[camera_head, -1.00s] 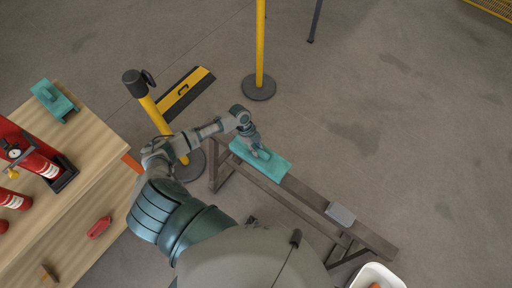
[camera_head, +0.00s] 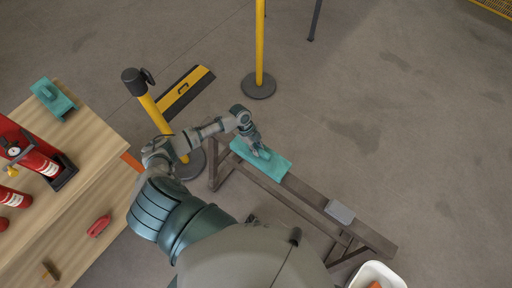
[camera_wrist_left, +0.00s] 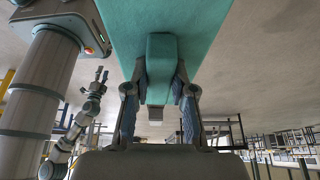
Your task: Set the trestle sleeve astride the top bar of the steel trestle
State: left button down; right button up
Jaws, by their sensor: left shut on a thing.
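The teal trestle sleeve (camera_head: 274,169) is over the upper-left end of the steel trestle's top bar (camera_head: 305,195), lined up along it. From above I cannot tell whether it rests on the bar or hangs just over it. My left gripper (camera_head: 262,153) is shut on the raised grip block of the sleeve. In the left wrist view, the two fingers of the left gripper (camera_wrist_left: 160,88) press the block's sides, and the sleeve (camera_wrist_left: 205,22) fills the top. My right gripper (camera_wrist_left: 101,74) shows small at the left there; its opening is unclear.
A grey block (camera_head: 340,212) sits farther along the bar. A white bin (camera_head: 376,272) stands by the bar's near end. Yellow posts (camera_head: 260,45) stand beyond. A wooden table (camera_head: 95,140) at left carries another teal piece (camera_head: 53,100), extinguishers and a red item (camera_head: 98,226).

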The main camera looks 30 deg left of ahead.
pick_arm(q)
jog(key=shift+a+f, duration=0.1)
jog(key=shift+a, duration=0.05)
jog(key=shift+a+f, duration=0.1)
jog(key=shift+f, duration=0.05)
jog(key=shift+d+f+b, duration=0.25)
jog(key=shift+f+b, duration=0.1)
jog(key=shift+b, duration=0.05)
jog(key=shift+a+f+b, duration=0.15)
jog(key=shift+f+b, duration=0.2)
jog(key=shift+f, duration=0.2)
jog(key=shift+f+b, duration=0.7)
jog(key=shift+f, duration=0.3)
dwell(0.4)
jog(key=c, duration=0.9)
grip_release()
